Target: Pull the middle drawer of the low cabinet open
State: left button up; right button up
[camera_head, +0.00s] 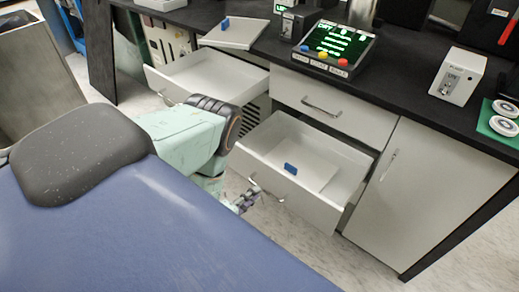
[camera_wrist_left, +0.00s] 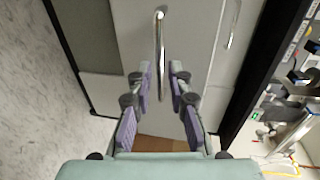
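The low cabinet (camera_head: 430,200) has a light grey front under a black worktop. Below its closed top drawer (camera_head: 333,112), a drawer (camera_head: 285,192) stands pulled out, with a flat panel and a small blue block (camera_head: 290,168) inside. My left gripper (camera_head: 246,200) is low at the outer face of this drawer, beside its handle. In the left wrist view its two purple-padded fingers (camera_wrist_left: 160,95) are apart, with a metal bar handle (camera_wrist_left: 160,50) running between them. I cannot tell whether they touch it. My right gripper is not in view.
Another drawer (camera_head: 205,78) stands open to the left, with a pale panel (camera_head: 235,33) above it. A button console (camera_head: 337,50) and a white box (camera_head: 458,76) stand on the worktop (camera_head: 400,75). Marble-patterned floor (camera_head: 300,245) is clear in front of the cabinet.

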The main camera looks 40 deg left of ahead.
pick_arm(q)
jog(key=shift+v, duration=1.4)
jog(key=shift+r, duration=0.1)
